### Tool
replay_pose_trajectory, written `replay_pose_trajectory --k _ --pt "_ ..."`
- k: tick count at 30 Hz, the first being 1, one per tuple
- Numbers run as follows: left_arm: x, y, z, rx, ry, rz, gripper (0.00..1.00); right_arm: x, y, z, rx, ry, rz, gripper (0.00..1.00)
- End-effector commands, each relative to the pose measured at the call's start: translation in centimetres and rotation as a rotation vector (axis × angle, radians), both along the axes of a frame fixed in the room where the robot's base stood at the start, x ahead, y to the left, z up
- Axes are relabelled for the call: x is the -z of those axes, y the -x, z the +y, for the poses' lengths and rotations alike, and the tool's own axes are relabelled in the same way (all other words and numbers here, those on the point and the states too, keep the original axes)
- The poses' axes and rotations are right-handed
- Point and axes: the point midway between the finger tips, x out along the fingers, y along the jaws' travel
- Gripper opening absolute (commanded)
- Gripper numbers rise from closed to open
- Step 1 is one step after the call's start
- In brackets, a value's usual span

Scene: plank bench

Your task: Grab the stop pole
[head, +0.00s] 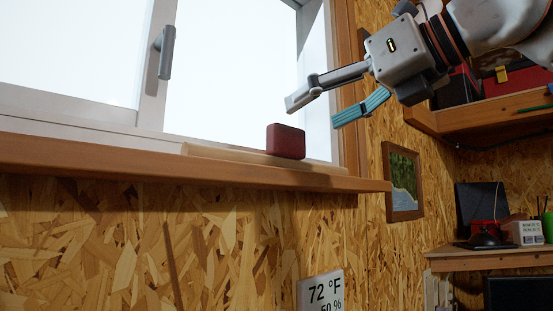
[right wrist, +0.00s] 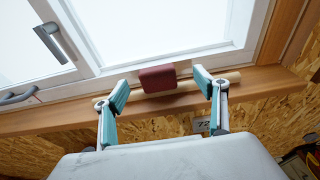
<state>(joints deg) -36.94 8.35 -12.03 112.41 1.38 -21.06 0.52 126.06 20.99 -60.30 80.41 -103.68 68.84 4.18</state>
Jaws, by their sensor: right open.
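The stop pole, a pale wooden rod (head: 225,153), lies along the window sill, with a dark red block (head: 286,141) at its middle or right part. I cannot tell whether the block is attached to the rod. My right gripper (head: 325,108) is open and empty, above and right of the block in the head view. In the right wrist view the open fingers (right wrist: 162,86) frame the red block (right wrist: 157,78), and the rod (right wrist: 190,85) runs crosswise behind them. No contact shows. My left gripper is out of view.
The window frame with a grey handle (head: 166,52) stands behind the wooden sill (head: 90,160). A framed picture (head: 403,182) hangs on the chipboard wall. A red-and-wood shelf (head: 480,110) is at the right, and a temperature display (head: 322,292) is below.

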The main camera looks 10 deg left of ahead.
Motion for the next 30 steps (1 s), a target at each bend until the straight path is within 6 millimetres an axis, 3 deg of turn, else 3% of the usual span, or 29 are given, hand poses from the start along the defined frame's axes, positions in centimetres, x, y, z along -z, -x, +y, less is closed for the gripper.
replay_pose_trajectory --k 11,21,28,29,30 --pt "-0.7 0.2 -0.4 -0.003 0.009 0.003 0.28 0.8 -1.4 2.7 -0.001 0.001 0.001 0.72" --pt "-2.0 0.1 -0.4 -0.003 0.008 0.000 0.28 2.1 -3.2 6.5 -0.002 0.001 0.001 0.72" --pt "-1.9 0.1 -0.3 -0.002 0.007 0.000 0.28 2.3 -3.4 6.7 -0.001 0.001 0.001 0.72" --pt "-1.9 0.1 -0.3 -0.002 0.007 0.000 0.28 2.3 -3.4 6.7 -0.001 0.001 0.001 0.69" --pt "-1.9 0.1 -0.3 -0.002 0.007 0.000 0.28 2.3 -3.4 6.7 -0.001 0.001 0.001 0.59"
